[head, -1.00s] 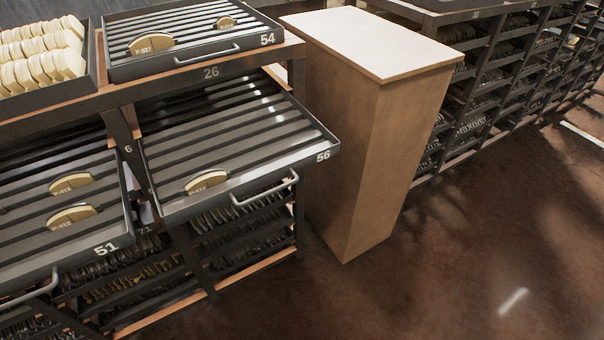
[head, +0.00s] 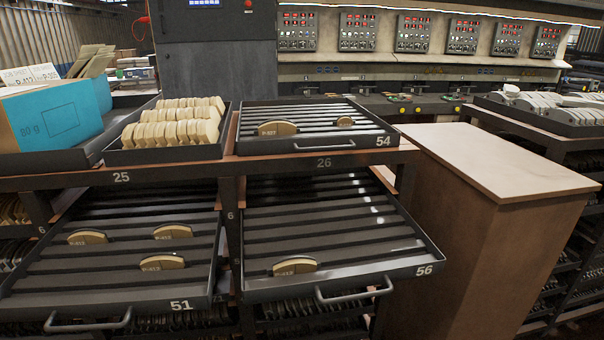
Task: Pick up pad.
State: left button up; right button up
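Tan curved pads lie in slotted trays in the head view. Tray 51 (head: 110,290) holds three: a left pad (head: 88,237), an upper right pad (head: 172,231) and a lower pad (head: 162,262). Tray 56 (head: 345,270) holds one pad (head: 296,265) near its front edge. Tray 54 (head: 330,120) on top holds a larger pad (head: 277,128) and a small pad (head: 345,121). The frames do not show which pad the task means. Neither of my grippers is in view.
A bin of many pads (head: 173,125) and a blue box (head: 65,117) stand at upper left. A wooden cabinet (head: 490,165) is right of the trays. Tray handles (head: 355,292) stick out at the front. Control panels (head: 420,35) line the back.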

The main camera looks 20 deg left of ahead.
aim_at(160, 260)
jog(key=k+j+u, duration=0.1)
jog(key=u, duration=1.45)
